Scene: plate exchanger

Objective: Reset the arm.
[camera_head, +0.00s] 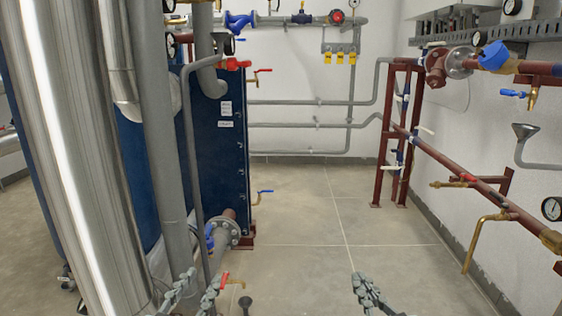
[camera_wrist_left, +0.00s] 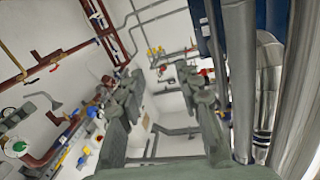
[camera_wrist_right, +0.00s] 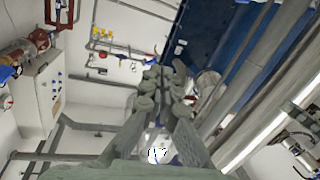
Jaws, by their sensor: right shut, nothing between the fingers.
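My left gripper (camera_head: 197,287) is at the bottom of the head view, left of centre, its two grey fingers apart. In the left wrist view the fingers of the left gripper (camera_wrist_left: 165,95) are spread with nothing between them. My right gripper (camera_head: 367,290) is at the bottom, right of centre, above the floor. In the right wrist view the fingers of the right gripper (camera_wrist_right: 162,88) meet at the tips and hold nothing. Both grippers point forward, and the arms behind them are mostly out of view.
A blue plate exchanger (camera_head: 222,150) and a thick shiny pipe (camera_head: 62,150) stand on the left, close to my left gripper. A red valve handle (camera_head: 226,279) is beside that gripper. Dark red piping (camera_head: 450,160) runs along the right wall. The floor (camera_head: 320,230) in the middle is clear.

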